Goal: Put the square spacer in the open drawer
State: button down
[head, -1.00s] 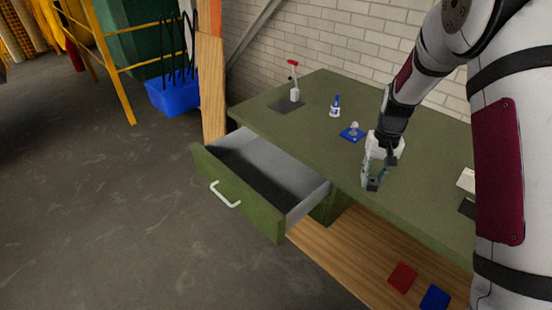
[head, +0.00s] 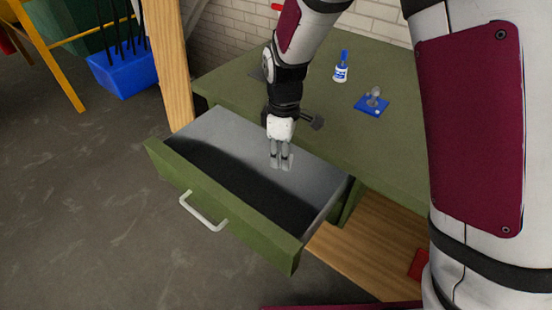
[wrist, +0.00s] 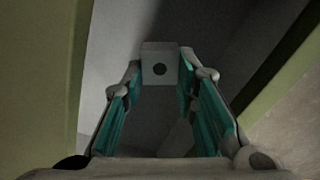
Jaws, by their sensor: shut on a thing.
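The square spacer (wrist: 160,53) is a grey block with a round dark hole, between my fingertips in the wrist view. My gripper (head: 281,163) is shut on it and points down over the open drawer, near the drawer's back side by the bench in the head view. The spacer is hard to make out there against the grey drawer interior. The open drawer (head: 222,203) has a green front with a white handle, grey walls and a dark, shadowed floor. It looks empty. I cannot tell how far the spacer is above the drawer floor.
The green bench top (head: 335,132) lies behind the drawer. On it are a blue-and-white bottle (head: 341,68) and a blue plate with a grey knob (head: 373,101). A wooden post (head: 168,65) stands at the left. A red item (head: 418,264) lies on the wooden lower shelf.

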jog(key=s+a+f+n+b, duration=0.2)
jog(key=a+f+n+b, duration=0.1)
jog(key=f+n, duration=0.1)
jog(key=b, duration=0.2)
send_near(269, 202)
jog(key=shift+n, duration=0.3)
notch_tip(269, 202, down, 6)
jog(key=shift+r, duration=0.1)
jog(key=c, duration=1.3)
grip_release()
notch_tip(269, 202, up, 12)
jog(key=shift+p, duration=0.95)
jog(key=shift+d, duration=0.1)
